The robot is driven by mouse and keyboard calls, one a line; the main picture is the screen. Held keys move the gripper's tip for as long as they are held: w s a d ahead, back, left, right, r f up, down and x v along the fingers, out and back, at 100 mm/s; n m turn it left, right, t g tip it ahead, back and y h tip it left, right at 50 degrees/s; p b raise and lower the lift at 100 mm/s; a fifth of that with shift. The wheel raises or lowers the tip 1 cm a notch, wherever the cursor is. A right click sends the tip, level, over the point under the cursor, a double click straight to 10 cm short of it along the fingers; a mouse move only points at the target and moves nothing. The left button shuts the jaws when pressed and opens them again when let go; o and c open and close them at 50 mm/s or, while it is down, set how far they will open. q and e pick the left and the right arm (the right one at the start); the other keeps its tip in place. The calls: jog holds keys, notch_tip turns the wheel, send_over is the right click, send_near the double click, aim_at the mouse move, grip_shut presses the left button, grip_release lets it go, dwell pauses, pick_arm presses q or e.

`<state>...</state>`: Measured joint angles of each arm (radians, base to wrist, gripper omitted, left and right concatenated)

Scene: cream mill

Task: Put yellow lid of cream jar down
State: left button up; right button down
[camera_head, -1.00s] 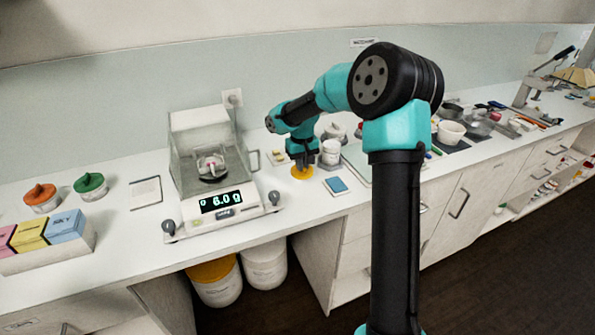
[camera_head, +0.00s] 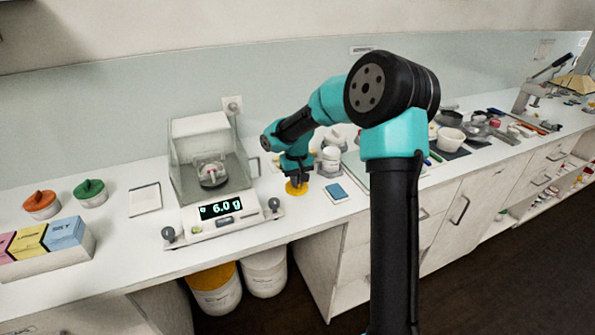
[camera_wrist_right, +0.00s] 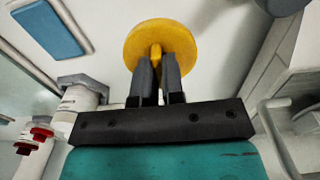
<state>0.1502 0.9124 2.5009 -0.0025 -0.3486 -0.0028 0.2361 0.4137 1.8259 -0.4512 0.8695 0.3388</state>
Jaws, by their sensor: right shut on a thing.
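The yellow lid (camera_head: 296,188) is a round disc with a knob, low over the white bench top in the head view. My right gripper (camera_head: 296,178) points down at it. In the right wrist view the two dark fingers of the gripper (camera_wrist_right: 157,62) are shut on the knob of the yellow lid (camera_wrist_right: 178,38). I cannot tell whether the lid touches the bench. A white jar (camera_head: 330,160) stands just right of the gripper; I cannot tell if it is the cream jar. My left gripper is out of view.
A small blue pad (camera_head: 336,192) lies right of the lid. The bench's front edge is close. Jars with orange (camera_head: 40,199) and green (camera_head: 88,187) lids stand at far left.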

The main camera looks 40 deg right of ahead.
jog(key=w+d, duration=0.2)
jog(key=w, duration=0.1)
jog(key=w+d, duration=0.3)
jog(key=w+d+f, duration=0.1)
jog(key=w+d, duration=0.2)
jog(key=shift+w+d+f, duration=0.1)
jog(key=shift+w, duration=0.15)
jog(key=shift+f, duration=1.75)
jog(key=shift+f, duration=0.1)
jog(key=c, duration=1.2)
grip_release()
notch_tip(320, 180, up, 12)
jog(key=shift+r, duration=0.1)
